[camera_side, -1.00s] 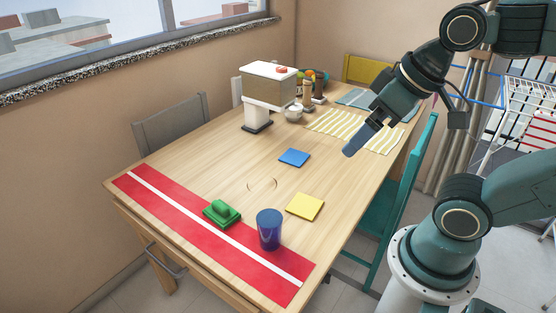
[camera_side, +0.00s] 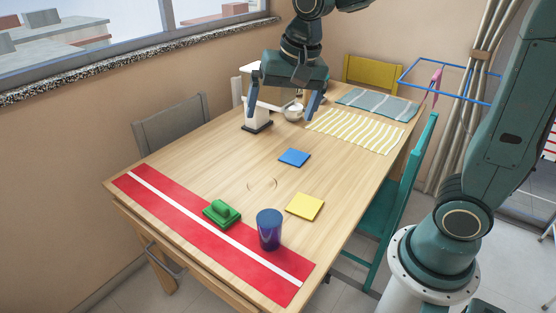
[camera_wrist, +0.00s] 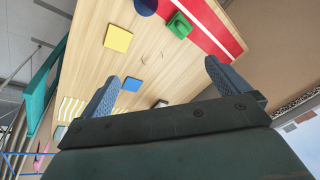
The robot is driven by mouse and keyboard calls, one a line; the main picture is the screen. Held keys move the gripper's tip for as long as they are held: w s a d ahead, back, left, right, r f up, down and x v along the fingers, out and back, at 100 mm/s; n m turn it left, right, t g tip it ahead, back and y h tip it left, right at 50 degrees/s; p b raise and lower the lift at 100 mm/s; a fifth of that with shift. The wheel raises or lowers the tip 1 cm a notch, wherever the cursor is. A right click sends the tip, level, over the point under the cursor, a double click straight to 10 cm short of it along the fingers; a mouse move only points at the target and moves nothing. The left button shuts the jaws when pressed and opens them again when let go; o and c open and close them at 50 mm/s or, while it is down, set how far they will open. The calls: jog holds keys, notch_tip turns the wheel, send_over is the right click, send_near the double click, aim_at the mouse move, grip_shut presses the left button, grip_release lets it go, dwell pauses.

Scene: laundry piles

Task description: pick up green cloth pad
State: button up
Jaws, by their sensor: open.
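The green cloth pad (camera_side: 221,214) is a small flat green square with a green lump on top. It lies on the red runner (camera_side: 150,186) with a white stripe, at the front of the table. It also shows in the wrist view (camera_wrist: 179,25), at the top right of centre. My gripper (camera_side: 281,106) is in the air over the far part of the table, well behind the pad. Its two blue fingers are spread wide with nothing between them; in the wrist view my gripper (camera_wrist: 162,70) is also open, the pad beyond its fingertips.
A dark blue cup (camera_side: 269,230) stands on the runner, right of the pad. A yellow square (camera_side: 305,207) and a blue square (camera_side: 294,158) lie on bare wood. Behind are a striped yellow cloth (camera_side: 355,130), a grey-blue cloth (camera_side: 377,104) and a white bowl (camera_side: 293,112).

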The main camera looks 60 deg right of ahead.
jog(key=w+a+f+m+g, duration=0.2)
jog(key=w+f+m, duration=0.3)
jog(key=w+f, duration=0.55)
jog(key=m+g, duration=0.1)
jog(key=m, duration=0.5)
send_over(222, 203)
notch_tip(222, 203, down, 11)
jog(key=shift+w+a+f, duration=0.1)
jog(key=shift+a+f, duration=0.1)
jog(key=shift+f, duration=4.3)
jog(key=shift+f, duration=0.15)
jog(key=shift+d+f, duration=0.15)
jog(key=shift+f, duration=2.3)
jog(key=c, duration=0.7)
